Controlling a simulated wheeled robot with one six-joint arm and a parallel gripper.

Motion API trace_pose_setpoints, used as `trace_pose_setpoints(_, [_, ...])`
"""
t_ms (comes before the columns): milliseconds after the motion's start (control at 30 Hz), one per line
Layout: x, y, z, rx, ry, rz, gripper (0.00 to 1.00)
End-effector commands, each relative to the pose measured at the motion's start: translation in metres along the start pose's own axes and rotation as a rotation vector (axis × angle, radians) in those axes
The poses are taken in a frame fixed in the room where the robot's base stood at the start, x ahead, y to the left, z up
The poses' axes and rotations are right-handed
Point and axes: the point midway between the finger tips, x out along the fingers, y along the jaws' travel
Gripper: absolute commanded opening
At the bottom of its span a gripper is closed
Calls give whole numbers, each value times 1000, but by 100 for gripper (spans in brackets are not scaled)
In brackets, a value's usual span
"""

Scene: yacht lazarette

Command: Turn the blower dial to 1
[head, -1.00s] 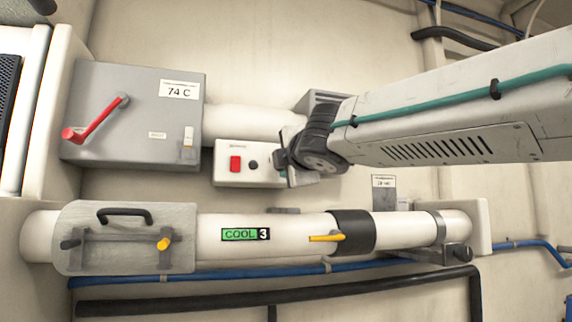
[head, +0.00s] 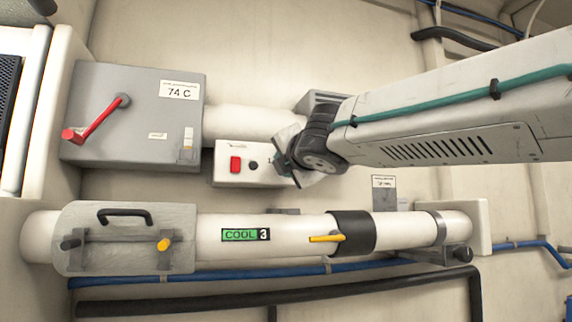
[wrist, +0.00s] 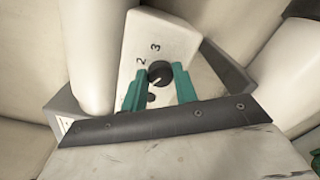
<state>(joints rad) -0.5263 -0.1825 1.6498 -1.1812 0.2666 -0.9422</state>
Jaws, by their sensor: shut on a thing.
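The blower dial (wrist: 160,73) is a dark round knob on a white box. It sits between the two teal fingers of my gripper (wrist: 158,80), which is shut on it. The numerals 2 and 3 show beside and above the dial in the wrist view; a 1 is not visible there. I cannot tell clearly which numeral the dial points to. In the head view the white control box (head: 228,178) carries a red switch (head: 235,164) and a small dark round part. My gripper (head: 283,163) is at its right end and hides the dial there.
A grey box with a red lever (head: 95,120) and a 74 C label is at upper left. Below runs a white pipe (head: 290,222) with a COOL 3 display (head: 245,235), yellow handles and a black sleeve (head: 352,232). Blue and black hoses run underneath.

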Motion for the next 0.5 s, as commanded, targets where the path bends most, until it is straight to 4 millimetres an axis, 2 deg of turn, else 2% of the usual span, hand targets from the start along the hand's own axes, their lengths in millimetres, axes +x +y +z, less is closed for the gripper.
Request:
trace_pose_setpoints(167, [0, -1, -1, 0, 1, -2, 6])
trace_pose_setpoints(200, [0, -1, -1, 0, 1, -2, 40])
trace_pose_setpoints(233, [0, -1, -1, 0, 1, -1, 48])
trace_pose_setpoints(267, [0, -1, 0, 0, 1, -1, 50])
trace_pose_setpoints(500, [0, 0, 0, 1, 0, -1, 50])
